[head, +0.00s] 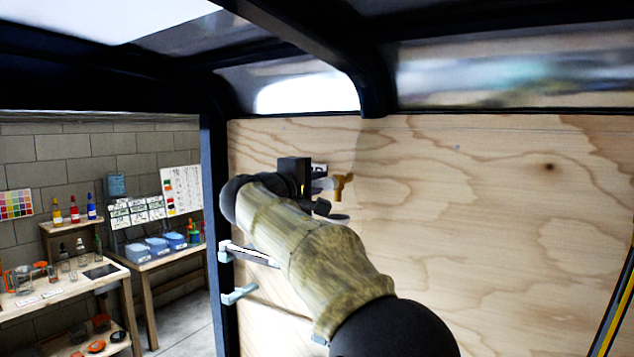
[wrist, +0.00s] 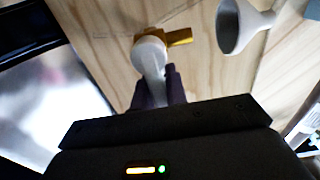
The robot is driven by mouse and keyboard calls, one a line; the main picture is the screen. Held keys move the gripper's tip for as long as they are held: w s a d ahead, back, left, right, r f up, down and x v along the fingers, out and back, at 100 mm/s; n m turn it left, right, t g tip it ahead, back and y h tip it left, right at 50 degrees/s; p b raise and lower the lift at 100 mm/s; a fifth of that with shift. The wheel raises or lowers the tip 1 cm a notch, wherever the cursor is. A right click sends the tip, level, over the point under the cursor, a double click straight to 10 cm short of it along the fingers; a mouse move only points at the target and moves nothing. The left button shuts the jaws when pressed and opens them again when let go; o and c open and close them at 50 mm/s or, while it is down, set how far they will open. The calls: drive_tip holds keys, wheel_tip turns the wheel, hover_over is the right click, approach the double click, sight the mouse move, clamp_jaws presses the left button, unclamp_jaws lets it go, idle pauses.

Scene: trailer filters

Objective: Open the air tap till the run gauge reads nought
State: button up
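The air tap (head: 342,187) stands out from the plywood wall, with a brass-yellow body. The wrist view shows its yellow part (wrist: 179,37) and a pale grey, round-ended handle (wrist: 150,52) in front of it. My gripper (head: 313,184) is at the tap, in front of the wall. In the wrist view my gripper's two dark fingers (wrist: 160,87) stand close together on either side of the pale handle and appear to touch it. No gauge face or reading can be made out.
A pale funnel-shaped piece (wrist: 241,26) sits beside the tap in the wrist view. A white tag (head: 319,170) is partly hidden behind my gripper. A dark frame post (head: 214,165) bounds the plywood wall (head: 480,210) at left. Benches (head: 150,264) with bins stand beyond.

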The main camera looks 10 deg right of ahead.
clamp_jaws()
drive_tip(key=shift+f+n, duration=0.3)
drive_tip(key=shift+n, duration=0.5)
drive_tip(key=o, duration=0.6)
unclamp_jaws()
drive_tip(key=shift+d, duration=0.1)
drive_tip(key=shift+o, duration=0.2)
drive_tip(key=shift+s+a+b, duration=0.35)
drive_tip(key=shift+s+a, duration=0.05)
drive_tip(key=shift+a, duration=0.1)
drive_tip(key=b+v, duration=0.5)
drive_tip(key=v, duration=1.1)
drive_tip(key=shift+s, duration=0.1)
